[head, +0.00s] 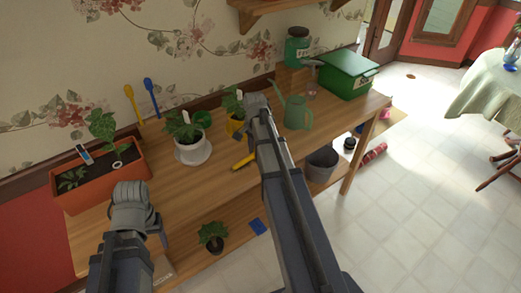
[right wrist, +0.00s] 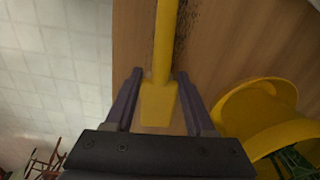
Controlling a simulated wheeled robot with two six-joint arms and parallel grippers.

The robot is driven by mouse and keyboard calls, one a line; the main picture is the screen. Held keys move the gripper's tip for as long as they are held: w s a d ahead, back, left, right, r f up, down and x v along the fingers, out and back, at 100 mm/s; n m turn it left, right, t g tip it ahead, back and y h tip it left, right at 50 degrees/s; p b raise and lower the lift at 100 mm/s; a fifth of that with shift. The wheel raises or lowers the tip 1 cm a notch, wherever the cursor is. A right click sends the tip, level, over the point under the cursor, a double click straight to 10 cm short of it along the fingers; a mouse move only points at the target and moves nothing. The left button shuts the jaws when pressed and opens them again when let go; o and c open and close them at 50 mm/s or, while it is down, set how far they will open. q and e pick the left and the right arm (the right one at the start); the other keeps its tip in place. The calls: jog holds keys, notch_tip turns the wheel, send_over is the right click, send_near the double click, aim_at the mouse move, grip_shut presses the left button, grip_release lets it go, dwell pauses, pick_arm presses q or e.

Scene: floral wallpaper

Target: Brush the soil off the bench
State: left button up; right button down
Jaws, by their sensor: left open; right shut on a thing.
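The wooden bench (head: 205,185) runs along the papered wall. Dark soil specks (right wrist: 184,32) lie on the bench beside a yellow handled tool in the right wrist view; in the head view I cannot make soil out. My right gripper (right wrist: 160,78) is shut on the yellow tool (right wrist: 160,106), probably a brush; its far end is out of frame. In the head view the tool (head: 243,162) shows low over the bench, partly behind my right arm. My left gripper (head: 158,232) is open and empty at the bench's front left.
A terracotta planter (head: 130,175), a white potted plant (head: 192,150), a yellow pot (right wrist: 262,105), a green watering can (head: 297,113) and a green box (head: 347,82) stand on the bench. A grey bucket (head: 321,163) and a small plant (head: 212,236) stand lower down.

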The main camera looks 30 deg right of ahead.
aim_at(237, 162)
jog(key=shift+a+f, duration=0.1)
jog(key=shift+a, duration=0.45)
jog(key=shift+a, duration=0.1)
jog(key=shift+s+a, duration=0.1)
jog(key=shift+a, duration=1.55)
jog(key=shift+a, duration=0.1)
jog(key=shift+s+a, duration=0.15)
jog(key=shift+a, duration=1.45)
jog(key=shift+a, duration=0.1)
jog(key=shift+a, duration=1.65)
